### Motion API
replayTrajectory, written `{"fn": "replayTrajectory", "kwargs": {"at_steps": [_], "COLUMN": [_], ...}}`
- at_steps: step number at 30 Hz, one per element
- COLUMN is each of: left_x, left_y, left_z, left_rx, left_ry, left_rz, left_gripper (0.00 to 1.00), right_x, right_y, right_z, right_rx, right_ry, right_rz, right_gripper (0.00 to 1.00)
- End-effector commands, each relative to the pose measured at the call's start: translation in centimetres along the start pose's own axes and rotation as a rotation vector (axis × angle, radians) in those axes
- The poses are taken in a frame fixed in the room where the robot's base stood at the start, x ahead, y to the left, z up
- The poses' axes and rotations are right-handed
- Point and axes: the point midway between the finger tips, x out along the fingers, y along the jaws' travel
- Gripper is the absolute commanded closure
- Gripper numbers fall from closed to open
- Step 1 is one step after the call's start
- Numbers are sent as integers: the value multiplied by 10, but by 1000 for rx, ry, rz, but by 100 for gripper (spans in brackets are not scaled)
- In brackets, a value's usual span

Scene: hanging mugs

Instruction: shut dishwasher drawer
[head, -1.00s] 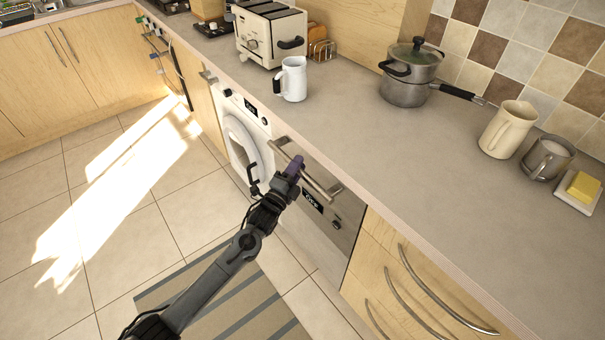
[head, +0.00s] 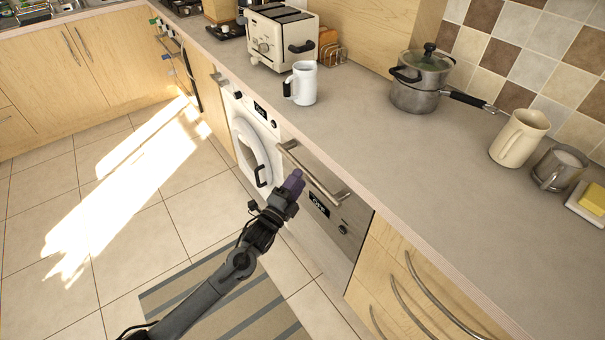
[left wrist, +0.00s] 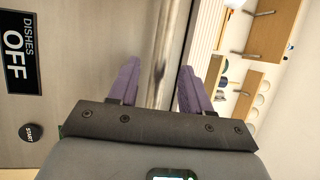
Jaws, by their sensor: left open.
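The dishwasher (head: 321,219) has a steel front with a silver bar handle (head: 318,175) along its top, below the counter edge. Its front looks about flush with the cabinets; I cannot tell whether a small gap is left. My left gripper (head: 294,181) is open and empty, with purple fingers just in front of the handle. In the left wrist view the handle (left wrist: 165,45) runs between the spread fingers (left wrist: 158,80). The "DISHES OFF" label (left wrist: 15,50) and START button (left wrist: 32,132) are on the panel at left. My right gripper is not in view.
A washing machine (head: 251,142) stands left of the dishwasher, and wooden drawers (head: 400,290) with curved handles are on its right. The counter above holds a white mug (head: 304,84), a toaster (head: 281,38) and a pot (head: 417,85). A striped mat (head: 225,305) lies on the floor.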

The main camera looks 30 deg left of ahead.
Motion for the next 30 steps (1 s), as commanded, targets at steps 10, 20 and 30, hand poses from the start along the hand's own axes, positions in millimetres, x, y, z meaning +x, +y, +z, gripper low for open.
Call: {"fn": "replayTrajectory", "kwargs": {"at_steps": [10, 20, 30], "left_x": [-52, -63, -64], "left_y": [0, 0, 2], "left_z": [0, 0, 0], "left_rx": [0, 0, 0], "left_ry": [0, 0, -1], "left_rz": [0, -1, 3], "left_gripper": [52, 52, 52], "right_x": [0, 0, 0], "right_y": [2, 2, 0], "right_z": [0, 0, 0], "right_rx": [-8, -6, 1], "right_ry": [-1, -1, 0], "right_rz": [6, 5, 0], "right_gripper": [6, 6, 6]}}
